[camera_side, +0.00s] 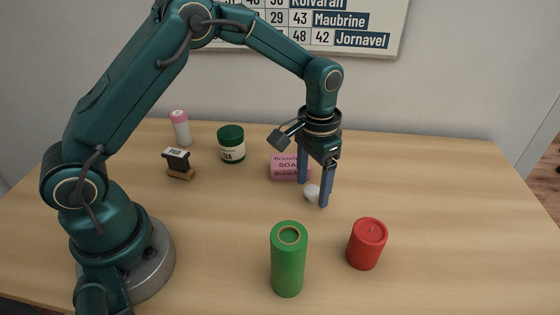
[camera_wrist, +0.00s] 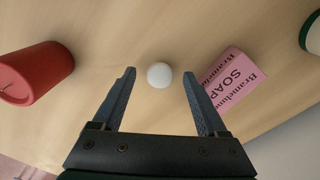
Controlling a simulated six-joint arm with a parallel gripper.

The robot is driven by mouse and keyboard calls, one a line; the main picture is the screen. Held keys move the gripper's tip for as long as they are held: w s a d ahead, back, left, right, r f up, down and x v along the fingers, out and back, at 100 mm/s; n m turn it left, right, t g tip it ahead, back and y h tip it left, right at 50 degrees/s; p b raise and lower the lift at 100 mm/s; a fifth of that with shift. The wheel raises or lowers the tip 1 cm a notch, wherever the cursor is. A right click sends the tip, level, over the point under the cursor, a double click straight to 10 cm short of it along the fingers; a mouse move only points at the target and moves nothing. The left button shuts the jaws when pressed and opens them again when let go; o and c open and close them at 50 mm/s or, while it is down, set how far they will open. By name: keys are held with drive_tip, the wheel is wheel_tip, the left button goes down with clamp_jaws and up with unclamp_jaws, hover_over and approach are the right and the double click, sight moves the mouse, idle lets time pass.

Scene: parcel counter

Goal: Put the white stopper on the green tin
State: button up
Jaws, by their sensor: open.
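The white stopper (camera_side: 311,193) is a small round piece on the wooden table, partly behind a finger of my gripper in the side view. In the wrist view the stopper (camera_wrist: 159,75) shows as a white ball shape between and slightly beyond the fingertips, touching neither. My gripper (camera_side: 313,194) points down over it with its fingers open and empty; it also shows in the wrist view (camera_wrist: 158,74). The green tin (camera_side: 288,265) is a tall upright cylinder at the front of the table, with a ringed opening in its top. It is not in the wrist view.
A pink soap box (camera_side: 288,168) stands just behind my gripper and close to the stopper. A red candle (camera_side: 366,245) stands right of the green tin. A dark green jar (camera_side: 231,145), a stamp (camera_side: 178,164) and a pink-capped bottle (camera_side: 181,129) are at back left. The table's right side is clear.

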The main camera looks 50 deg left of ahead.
clamp_jaws()
drive_tip(key=shift+r, duration=0.1)
